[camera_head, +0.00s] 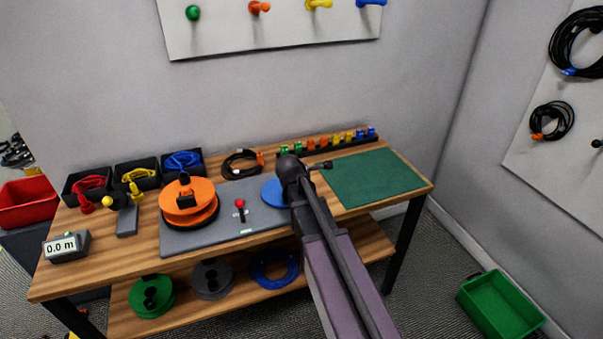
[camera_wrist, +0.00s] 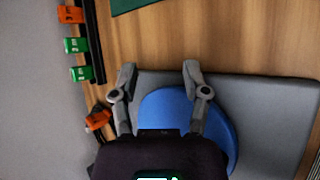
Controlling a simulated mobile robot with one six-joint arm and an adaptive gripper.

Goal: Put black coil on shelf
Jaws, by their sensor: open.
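A black coil (camera_head: 240,162) with an orange connector lies flat at the back of the wooden bench, left of my gripper. Its orange connector (camera_wrist: 97,119) seems to show at the left of the wrist view; the coil itself is mostly out of that view. My gripper (camera_head: 322,165) is open and empty above the bench, and its spread fingers (camera_wrist: 159,72) show over a blue disc (camera_wrist: 180,105) in the wrist view. The lower shelf (camera_head: 215,312) under the bench top holds a green reel (camera_head: 151,296), a grey reel (camera_head: 211,279) and a blue coil (camera_head: 273,267).
A green mat (camera_head: 375,178) lies clear at the right. An orange reel (camera_head: 188,203) stands on the grey plate (camera_head: 225,225). Black bins (camera_head: 138,175) with cables and a row of coloured connectors (camera_head: 328,141) line the back. More black coils (camera_head: 551,121) hang on the right wall.

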